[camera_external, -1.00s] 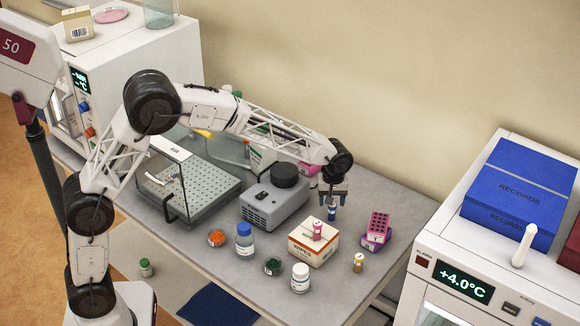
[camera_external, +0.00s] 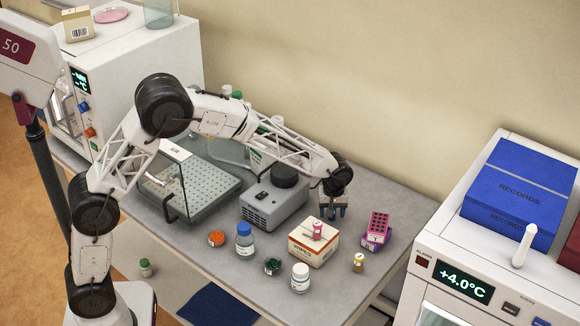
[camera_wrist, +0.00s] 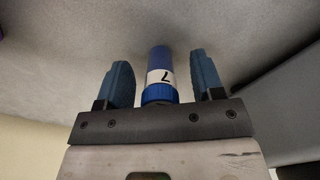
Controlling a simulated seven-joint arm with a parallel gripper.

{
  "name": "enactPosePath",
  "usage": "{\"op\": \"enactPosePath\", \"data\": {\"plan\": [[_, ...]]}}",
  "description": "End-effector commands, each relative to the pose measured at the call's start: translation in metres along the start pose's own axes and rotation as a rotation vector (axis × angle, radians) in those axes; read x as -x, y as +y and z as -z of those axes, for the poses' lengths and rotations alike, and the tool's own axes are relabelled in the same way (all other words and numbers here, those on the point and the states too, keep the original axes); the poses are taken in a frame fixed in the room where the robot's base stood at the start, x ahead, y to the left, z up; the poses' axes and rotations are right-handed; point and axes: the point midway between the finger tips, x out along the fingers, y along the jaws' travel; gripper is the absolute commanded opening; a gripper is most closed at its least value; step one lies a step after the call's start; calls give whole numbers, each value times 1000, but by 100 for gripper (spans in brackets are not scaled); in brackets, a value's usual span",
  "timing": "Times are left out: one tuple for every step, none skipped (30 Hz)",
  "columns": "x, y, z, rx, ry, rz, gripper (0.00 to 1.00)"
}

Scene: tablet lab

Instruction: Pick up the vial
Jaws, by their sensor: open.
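A blue vial (camera_wrist: 159,72) with a blue cap and a white label marked 7 shows in the wrist view, between my two blue fingers. My gripper (camera_wrist: 160,63) is open, with a gap on each side of the vial. In the external view my gripper (camera_external: 333,212) is low over the table behind the wipes box, and its fingers mostly hide the vial.
The wipes box (camera_external: 312,246) is close in front of my gripper. A magenta rack (camera_external: 377,229) is to its right and a grey device (camera_external: 273,204) to its left. Bottles (camera_external: 244,240) stand further front left. Table behind and right of my gripper is clear.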

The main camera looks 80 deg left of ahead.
Motion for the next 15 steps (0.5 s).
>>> {"op": "enactPosePath", "data": {"plan": [[0, 0, 0, 0, 0, 0, 61], [0, 0, 0, 0, 0, 0, 61], [0, 0, 0, 0, 0, 0, 61], [0, 0, 0, 0, 0, 0, 61], [0, 0, 0, 0, 0, 0, 61], [0, 0, 0, 0, 0, 0, 61], [0, 0, 0, 0, 0, 0, 61], [0, 0, 0, 0, 0, 0, 61], [0, 0, 0, 0, 0, 0, 61], [0, 0, 0, 0, 0, 0, 61], [0, 0, 0, 0, 0, 0, 60], [0, 0, 0, 0, 0, 0, 54], [0, 0, 0, 0, 0, 0, 49], [0, 0, 0, 0, 0, 0, 44], [0, 0, 0, 0, 0, 0, 38]]}}
